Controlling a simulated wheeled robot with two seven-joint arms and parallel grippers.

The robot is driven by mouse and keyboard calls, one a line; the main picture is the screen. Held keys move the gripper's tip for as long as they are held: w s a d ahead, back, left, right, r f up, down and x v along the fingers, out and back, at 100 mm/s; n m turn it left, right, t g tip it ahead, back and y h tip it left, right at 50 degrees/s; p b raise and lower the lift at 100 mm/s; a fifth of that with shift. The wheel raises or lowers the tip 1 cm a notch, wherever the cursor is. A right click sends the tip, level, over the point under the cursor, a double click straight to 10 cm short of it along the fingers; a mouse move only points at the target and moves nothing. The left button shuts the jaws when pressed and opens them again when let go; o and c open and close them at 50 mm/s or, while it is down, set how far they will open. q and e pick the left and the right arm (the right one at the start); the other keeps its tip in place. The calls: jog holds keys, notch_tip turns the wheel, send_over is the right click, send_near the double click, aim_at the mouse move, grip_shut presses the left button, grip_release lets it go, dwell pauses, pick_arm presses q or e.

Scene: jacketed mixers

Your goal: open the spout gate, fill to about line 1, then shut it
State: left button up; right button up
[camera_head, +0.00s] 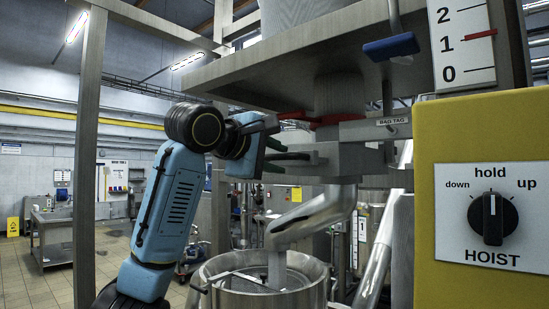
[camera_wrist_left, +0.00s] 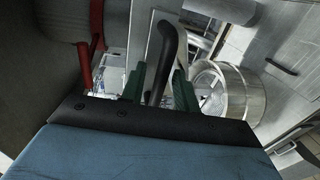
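The spout (camera_head: 318,212) slants down from the gate housing (camera_head: 345,158) to an open steel vessel (camera_head: 312,296). My left gripper (camera_head: 289,150) is at the gate housing. In the left wrist view its green fingertips (camera_wrist_left: 158,85) stand apart on either side of a dark curved handle (camera_wrist_left: 166,45); firm contact is not visible. The scale (camera_head: 462,45) reads 0, 1, 2, and its red pointer (camera_head: 480,35) is about at line 1. My right gripper is not in view.
A yellow hoist panel (camera_head: 480,275) with a knob (camera_head: 493,218) at hold stands close at right. A steel frame post (camera_head: 88,160) is at left. A red clamp (camera_head: 310,119) and a blue-handled lever (camera_head: 391,47) are above the gate.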

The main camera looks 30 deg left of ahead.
pick_arm(q)
jog(key=b+v, duration=0.3)
jog(key=v, duration=1)
jog(key=shift+s+b, duration=0.2)
jog(key=shift+b, duration=0.15)
